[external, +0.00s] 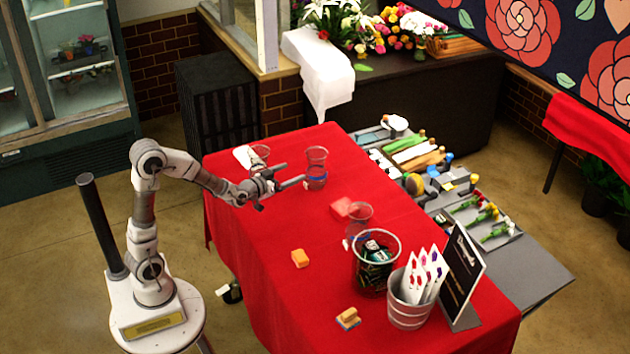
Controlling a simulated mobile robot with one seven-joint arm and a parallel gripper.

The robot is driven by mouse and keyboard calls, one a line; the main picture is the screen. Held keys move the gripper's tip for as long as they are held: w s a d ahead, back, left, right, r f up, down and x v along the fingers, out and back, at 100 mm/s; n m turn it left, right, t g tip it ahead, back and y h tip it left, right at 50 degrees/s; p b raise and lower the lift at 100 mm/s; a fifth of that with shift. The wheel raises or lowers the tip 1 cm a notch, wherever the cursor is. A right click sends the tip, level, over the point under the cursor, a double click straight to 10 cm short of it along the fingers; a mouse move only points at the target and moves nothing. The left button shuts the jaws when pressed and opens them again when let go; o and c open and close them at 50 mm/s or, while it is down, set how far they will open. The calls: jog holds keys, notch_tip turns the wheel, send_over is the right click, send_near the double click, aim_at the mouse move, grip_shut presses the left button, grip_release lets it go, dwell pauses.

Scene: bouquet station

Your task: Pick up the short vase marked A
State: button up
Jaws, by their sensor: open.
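Several clear glass vases stand on the red table; I cannot read a letter A on any of them. A taller glass vase with a blue band (316,166) stands near the far edge. Another glass vessel (261,151) is behind my gripper, partly hidden. A smaller glass vase (358,217) stands mid-table, just behind a wide glass vase (392,244) with dark green contents. My gripper (292,175) is open and empty, above the far left part of the table. Its fingers point right, towards the blue-banded vase; whether they touch it is unclear.
A pink block (341,207), an orange block (300,258) and an orange-and-blue block (348,318) lie on the red table (260,270). A metal bucket of cards (407,313) and a black sign (462,272) stand at the front right. Tool trays (485,222) line the right side.

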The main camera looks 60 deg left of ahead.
notch_tip(320, 180, down, 2)
jog(key=w+a+n+y, duration=0.1)
jog(key=a+y, duration=0.1)
jog(key=a, duration=0.1)
send_near(323, 149)
jog(key=shift+t, duration=0.4)
jog(key=x, duration=0.6)
jog(key=f+x, duration=0.1)
jog(key=x, duration=0.2)
jog(key=shift+w+a, duration=0.2)
jog(key=shift+w, duration=0.05)
grip_shut()
jog(key=shift+r, duration=0.15)
